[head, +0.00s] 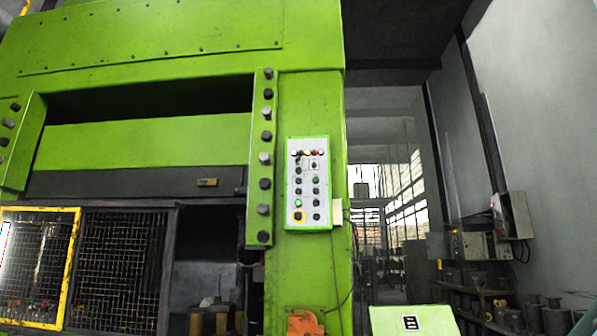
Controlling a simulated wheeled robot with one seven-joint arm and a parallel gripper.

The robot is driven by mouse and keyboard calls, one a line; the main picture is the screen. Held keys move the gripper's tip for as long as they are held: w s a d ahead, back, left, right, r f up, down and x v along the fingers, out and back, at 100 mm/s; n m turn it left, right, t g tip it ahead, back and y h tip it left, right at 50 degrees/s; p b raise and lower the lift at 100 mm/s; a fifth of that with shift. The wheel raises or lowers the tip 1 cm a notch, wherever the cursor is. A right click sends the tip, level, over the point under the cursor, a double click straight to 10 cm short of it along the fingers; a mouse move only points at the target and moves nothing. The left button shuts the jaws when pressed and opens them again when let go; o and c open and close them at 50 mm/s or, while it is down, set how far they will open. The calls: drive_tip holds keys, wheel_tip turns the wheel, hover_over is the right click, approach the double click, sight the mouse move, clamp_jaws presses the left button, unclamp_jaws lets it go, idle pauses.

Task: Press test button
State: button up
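A light grey control panel (308,183) is fixed upright on the green column of the press, right of the middle of the head view. The labels are too small to read, so I cannot tell which one is the test button. My gripper is not in view, and nothing covers the panel.
The large green press (150,140) fills the left and middle. Mesh guards (118,270), one yellow-framed, stand at lower left. An orange part (304,323) sits at the column's foot, and a green box (412,319) stands at bottom right. Wall boxes (480,245) hang at far right.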

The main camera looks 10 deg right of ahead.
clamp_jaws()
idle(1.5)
